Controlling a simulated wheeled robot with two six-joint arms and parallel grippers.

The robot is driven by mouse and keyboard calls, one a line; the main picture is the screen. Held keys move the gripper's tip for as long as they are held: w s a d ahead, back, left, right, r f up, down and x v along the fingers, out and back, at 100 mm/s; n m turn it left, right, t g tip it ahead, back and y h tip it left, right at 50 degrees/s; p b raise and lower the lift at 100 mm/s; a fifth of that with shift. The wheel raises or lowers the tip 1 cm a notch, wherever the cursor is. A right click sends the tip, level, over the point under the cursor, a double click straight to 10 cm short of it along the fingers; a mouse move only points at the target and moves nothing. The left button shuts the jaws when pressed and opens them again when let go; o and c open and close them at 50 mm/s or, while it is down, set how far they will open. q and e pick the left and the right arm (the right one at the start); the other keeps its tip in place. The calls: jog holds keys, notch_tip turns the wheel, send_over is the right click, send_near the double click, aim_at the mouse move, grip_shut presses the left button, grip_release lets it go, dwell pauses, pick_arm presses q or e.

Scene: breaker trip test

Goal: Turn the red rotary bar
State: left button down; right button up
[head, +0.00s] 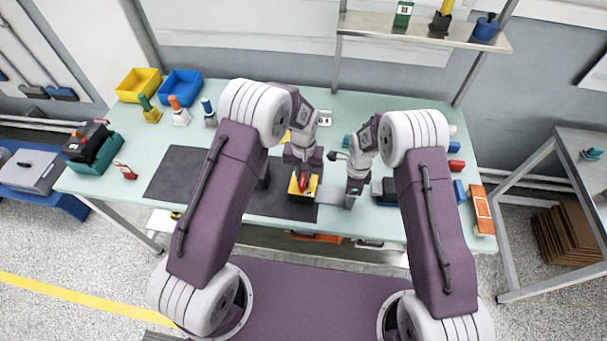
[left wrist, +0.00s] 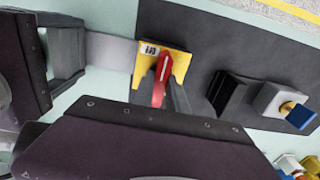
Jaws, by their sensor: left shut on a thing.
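The red rotary bar (left wrist: 161,80) sits on a yellow plate (left wrist: 179,59) on a dark block, with a small printed label beside the bar. In the head view the bar (head: 302,182) is under my left gripper (head: 302,166). My left gripper is shut on the red bar; its fingers are largely hidden in the left wrist view. A flat grey strip (head: 328,195) runs from the yellow-faced block to my right gripper (head: 351,198). My right gripper is at the strip's far end; whether its jaws are closed on it is unclear.
A dark mat (head: 180,173) lies on the pale green table (head: 345,104). Small coloured devices, a yellow bin (head: 138,84) and a blue bin (head: 181,87) stand at the back left. A blue-tipped device (left wrist: 290,108) stands on the mat. An orange item (head: 481,209) lies at the right edge.

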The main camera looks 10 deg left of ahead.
aim_at(303, 177)
pick_arm(q)
jog(key=c, duration=1.3)
grip_release()
notch_tip(303, 177, up, 12)
pick_arm(e)
jog(key=o, duration=2)
